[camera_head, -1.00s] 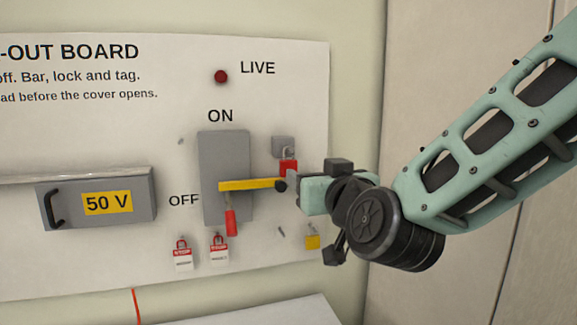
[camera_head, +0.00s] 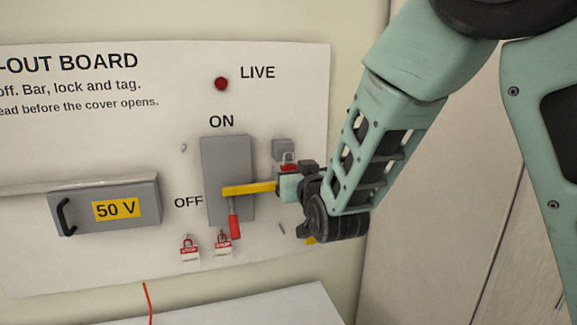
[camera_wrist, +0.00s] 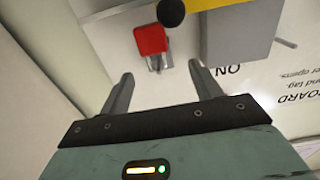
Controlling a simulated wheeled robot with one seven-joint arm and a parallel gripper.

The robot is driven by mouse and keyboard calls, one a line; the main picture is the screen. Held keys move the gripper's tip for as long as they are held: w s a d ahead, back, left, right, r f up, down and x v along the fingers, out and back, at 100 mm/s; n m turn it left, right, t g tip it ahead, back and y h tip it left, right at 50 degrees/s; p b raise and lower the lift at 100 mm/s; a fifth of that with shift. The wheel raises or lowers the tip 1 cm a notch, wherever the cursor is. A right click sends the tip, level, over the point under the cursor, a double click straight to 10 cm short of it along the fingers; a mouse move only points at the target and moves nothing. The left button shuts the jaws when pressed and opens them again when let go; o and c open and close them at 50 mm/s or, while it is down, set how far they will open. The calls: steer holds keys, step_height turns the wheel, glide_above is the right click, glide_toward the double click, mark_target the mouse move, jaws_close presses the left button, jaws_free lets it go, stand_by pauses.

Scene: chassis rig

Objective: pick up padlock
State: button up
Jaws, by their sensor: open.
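A red padlock (camera_head: 288,160) with a metal shackle hangs on the board by a grey square plate, right of the switch box. My gripper covers part of it in the head view. In the wrist view the red padlock (camera_wrist: 151,40) shows just beyond the fingertips, with its shackle toward my gripper. My gripper (camera_wrist: 160,82) is open, with empty space between its fingers. In the head view my gripper (camera_head: 283,187) is at the right end of the yellow bar, close to the padlock; I cannot tell whether it touches anything.
The yellow bar (camera_head: 248,188) crosses the grey switch box (camera_head: 227,155); its black knob (camera_wrist: 171,12) is beside the padlock. A red handle (camera_head: 235,227) hangs below. Two red-and-white tags (camera_head: 190,247) hang lower left.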

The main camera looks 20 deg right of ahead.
mark_target(290, 165)
steer(key=shift+w+d+f+p, duration=0.1)
steer(key=shift+w+d+p, duration=0.05)
steer(key=shift+w+p, duration=0.9)
steer(key=shift+w+d+f+p, duration=0.15)
steer(key=shift+w+p, duration=0.55)
steer(key=shift+w, duration=0.95)
steer(key=c, duration=1.1)
